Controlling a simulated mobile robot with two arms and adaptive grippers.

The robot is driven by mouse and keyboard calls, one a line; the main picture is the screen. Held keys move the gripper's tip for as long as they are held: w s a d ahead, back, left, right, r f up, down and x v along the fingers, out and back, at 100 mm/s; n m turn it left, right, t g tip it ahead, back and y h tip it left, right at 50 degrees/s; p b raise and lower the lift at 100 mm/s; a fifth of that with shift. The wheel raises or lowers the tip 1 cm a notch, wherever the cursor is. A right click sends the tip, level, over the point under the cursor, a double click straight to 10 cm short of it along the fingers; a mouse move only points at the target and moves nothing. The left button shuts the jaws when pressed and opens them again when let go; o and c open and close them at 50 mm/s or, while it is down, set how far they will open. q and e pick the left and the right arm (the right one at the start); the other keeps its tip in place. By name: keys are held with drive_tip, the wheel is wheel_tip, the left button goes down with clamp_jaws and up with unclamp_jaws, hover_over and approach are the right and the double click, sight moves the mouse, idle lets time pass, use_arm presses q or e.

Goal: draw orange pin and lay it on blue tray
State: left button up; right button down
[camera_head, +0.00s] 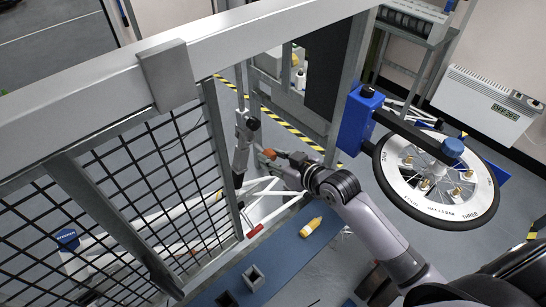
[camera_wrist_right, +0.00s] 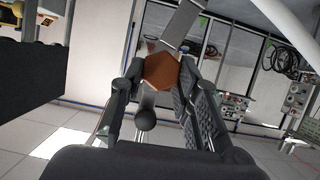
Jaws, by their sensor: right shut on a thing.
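The orange pin (camera_head: 269,153) shows at the end of my right gripper (camera_head: 280,158), beside the upright grey rod-like part (camera_head: 243,140) of the test rig. In the right wrist view its orange six-sided head (camera_wrist_right: 161,71) sits between the two dark fingers of my right gripper (camera_wrist_right: 158,85), which is shut on it. A grey metal bar (camera_wrist_right: 180,28) runs behind the head; I cannot tell whether the pin still sits in the rig. A long flat blue surface (camera_head: 285,262) lies low in front, perhaps the blue tray. My left gripper is not in view.
A black mesh guard with grey posts (camera_head: 172,75) fills the left. A white bike frame (camera_head: 275,192) is below the pin. A wheel on a blue stand (camera_head: 437,180) is at right.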

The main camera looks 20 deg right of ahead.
drive_tip(key=s, duration=0.1)
drive_tip(key=s+d, duration=0.1)
drive_tip(key=s, duration=0.1)
drive_tip(key=shift+s+d, duration=0.25)
drive_tip(key=shift+s, duration=0.05)
drive_tip(key=shift+s+f, duration=0.1)
